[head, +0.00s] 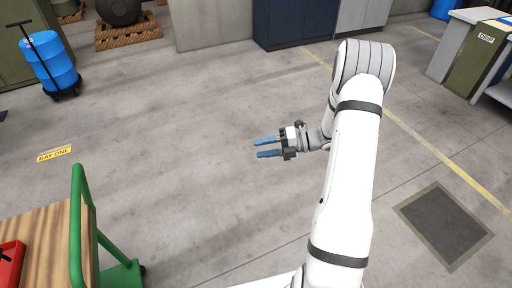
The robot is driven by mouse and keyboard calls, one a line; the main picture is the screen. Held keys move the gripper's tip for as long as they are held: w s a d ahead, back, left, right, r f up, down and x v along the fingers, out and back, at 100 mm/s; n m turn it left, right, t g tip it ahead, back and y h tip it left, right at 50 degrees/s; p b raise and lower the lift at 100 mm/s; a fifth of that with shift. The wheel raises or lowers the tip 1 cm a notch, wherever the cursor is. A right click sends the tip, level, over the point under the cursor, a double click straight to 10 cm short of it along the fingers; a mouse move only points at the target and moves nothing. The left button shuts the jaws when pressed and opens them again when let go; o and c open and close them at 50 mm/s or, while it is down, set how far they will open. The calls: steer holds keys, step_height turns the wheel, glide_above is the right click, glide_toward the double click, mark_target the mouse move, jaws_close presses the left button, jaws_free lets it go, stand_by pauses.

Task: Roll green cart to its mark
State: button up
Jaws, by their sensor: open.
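The green cart (84,218) stands at the lower left in the head view. It has a green tube handle and a wooden deck (41,245), and its left and lower parts are cut off by the frame. A yellow floor label reading "BAY ONE" (54,154) lies on the concrete above and left of the cart. I cannot tell whether this is the cart's mark. My gripper (260,148) is open and empty, with its blue fingers pointing left over bare floor. It is up and to the right of the cart handle, clearly apart from it.
A red tray (10,265) sits on the cart deck. A blue drum (52,64) on a hand truck stands at the upper left. Dark blue cabinets (293,20) line the back. A dark floor plate (444,224) lies at the right. The middle floor is clear.

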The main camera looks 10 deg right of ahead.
steer(key=shift+x, duration=1.45)
steer(key=shift+c, duration=0.4)
jaws_close()
steer(key=shift+o, duration=0.4)
jaws_free()
steer(key=shift+d, duration=0.1)
steer(key=b+v, duration=0.1)
steer(key=v, duration=0.6)
steer(key=shift+s+d+r, duration=0.15)
steer(key=shift+d, duration=0.15)
